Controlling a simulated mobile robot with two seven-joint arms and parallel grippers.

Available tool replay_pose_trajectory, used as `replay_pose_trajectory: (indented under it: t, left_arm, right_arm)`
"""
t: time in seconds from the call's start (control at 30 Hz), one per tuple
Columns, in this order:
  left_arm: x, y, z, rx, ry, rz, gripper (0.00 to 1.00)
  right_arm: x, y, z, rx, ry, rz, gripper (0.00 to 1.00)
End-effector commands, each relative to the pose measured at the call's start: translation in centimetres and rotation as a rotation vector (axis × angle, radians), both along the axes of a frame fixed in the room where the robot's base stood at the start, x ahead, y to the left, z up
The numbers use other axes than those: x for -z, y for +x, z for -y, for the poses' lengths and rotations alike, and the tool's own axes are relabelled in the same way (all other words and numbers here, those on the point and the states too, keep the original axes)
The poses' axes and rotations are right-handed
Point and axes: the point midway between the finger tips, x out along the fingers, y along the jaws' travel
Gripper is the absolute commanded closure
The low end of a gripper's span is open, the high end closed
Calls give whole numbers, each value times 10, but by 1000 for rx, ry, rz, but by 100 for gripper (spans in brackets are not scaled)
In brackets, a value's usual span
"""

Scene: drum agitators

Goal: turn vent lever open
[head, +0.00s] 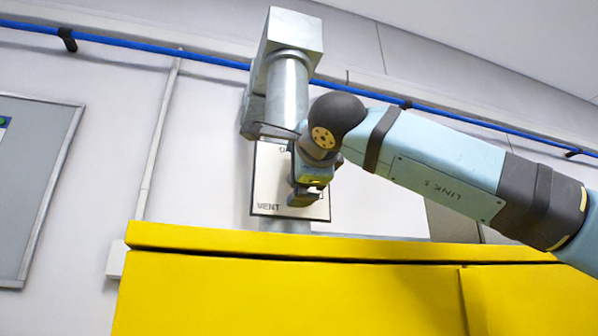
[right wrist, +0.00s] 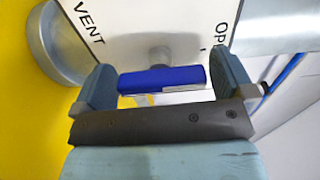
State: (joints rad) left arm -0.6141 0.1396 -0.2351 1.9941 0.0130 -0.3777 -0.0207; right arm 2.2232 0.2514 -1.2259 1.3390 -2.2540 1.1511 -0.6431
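The vent lever (right wrist: 160,78) shows in the right wrist view as a blue handle on a round grey hub, in front of a white plate (right wrist: 125,20). The plate reads VENT, with a partly cut-off OP at the right. In the head view the plate (head: 265,180) hangs below a metal duct, and my right arm hides the lever. My right gripper (right wrist: 163,64) is open, its fingers beyond the two ends of the blue handle. The left finger is close to one end; I cannot tell if it touches. A gap shows at the right finger. My left gripper is out of view.
A metal duct (head: 287,85) rises above the plate. A yellow cabinet (head: 290,290) spans the front below it. A blue pipe (head: 130,45) runs along the wall behind. A grey framed board (head: 40,170) hangs at the left. The wall between board and plate is mostly clear.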

Motion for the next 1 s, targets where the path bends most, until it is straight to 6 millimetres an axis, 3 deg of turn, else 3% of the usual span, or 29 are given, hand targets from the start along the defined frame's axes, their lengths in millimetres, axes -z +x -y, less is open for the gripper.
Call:
replay_pose_trajectory:
  t: [0.27,0.7,1.0]
  left_arm:
    - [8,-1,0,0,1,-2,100]
    - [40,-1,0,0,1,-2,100]
    - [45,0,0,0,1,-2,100]
  right_arm:
    - [1,-13,5,0,2,2,0]
    - [2,-103,34,0,1,3,0]
    - [1,-131,42,0,0,0,0]
